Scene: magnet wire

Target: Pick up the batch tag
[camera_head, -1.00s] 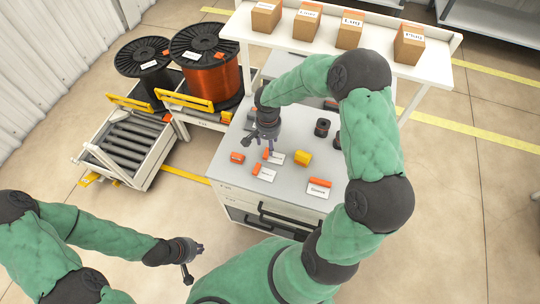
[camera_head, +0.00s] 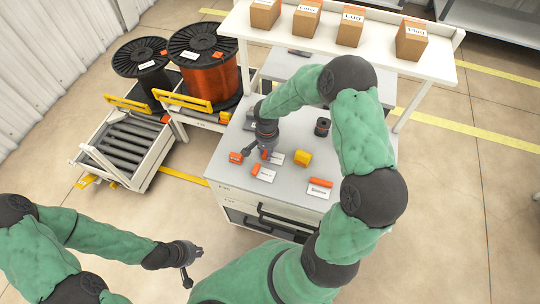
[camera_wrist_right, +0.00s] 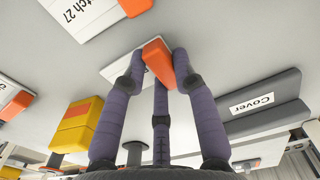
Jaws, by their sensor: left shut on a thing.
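My right gripper (camera_head: 264,153) is low over the workbench. In the right wrist view its fingers (camera_wrist_right: 160,62) stand around the orange block (camera_wrist_right: 158,62) of a tag, apart, with the block between them. That tag's white card (camera_wrist_right: 118,66) shows beside the block; its print cannot be read. Another tag, with the card end "tch 27" (camera_wrist_right: 80,12), lies at the top left of that view; it appears to be the tag (camera_head: 264,174) nearer the bench's front in the head view. My left gripper (camera_head: 190,262) is shut off the bench at lower left, on something I cannot make out.
On the bench are a yellow block (camera_head: 302,158), an orange piece (camera_head: 236,157), another tag (camera_head: 319,187) and a black spool (camera_head: 321,127). A grey "Cover" piece (camera_wrist_right: 262,104) lies close to the right fingers. A shelf with boxes (camera_head: 353,28) stands behind.

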